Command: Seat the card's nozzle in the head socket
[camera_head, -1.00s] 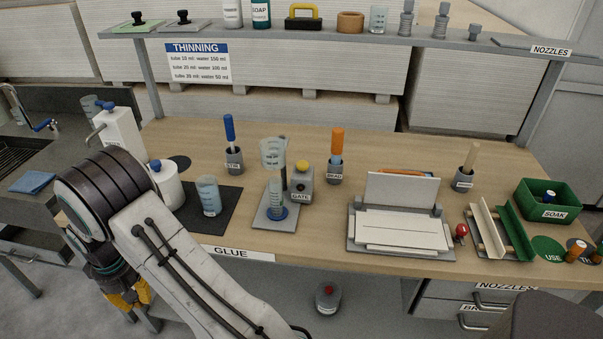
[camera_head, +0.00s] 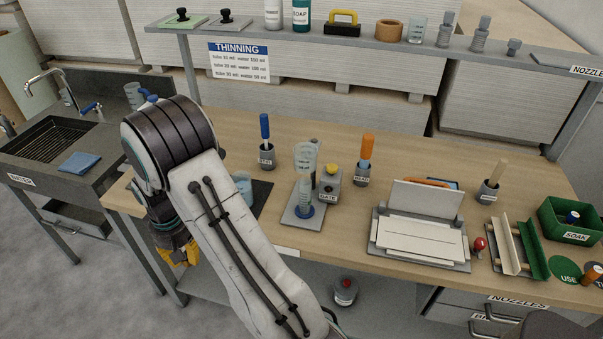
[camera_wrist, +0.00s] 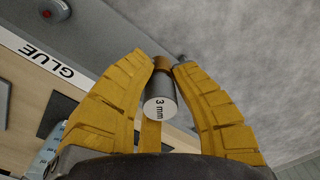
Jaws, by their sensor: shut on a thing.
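My gripper (camera_head: 178,256) has yellow fingers and hangs in front of the bench's left end, below the bench top. In the wrist view my gripper (camera_wrist: 160,85) is shut on a grey cylindrical nozzle (camera_wrist: 160,106). Its near face reads "3 mm", and a brown part shows at its far end. In the head view I cannot make out the nozzle. A white card with a blue "THINNING" heading (camera_head: 240,61) hangs below the shelf; its smaller lines give tube and water amounts. I cannot identify a head socket in either view.
The sink (camera_head: 55,140) stands at the left. The bench holds a measuring tube stand (camera_head: 303,212), a hinged press (camera_head: 418,240), a V-shaped rack (camera_head: 520,247) and a green SOAK bin (camera_head: 570,220). A red-topped bottle (camera_head: 345,292) is below. Grey floor is clear at lower left.

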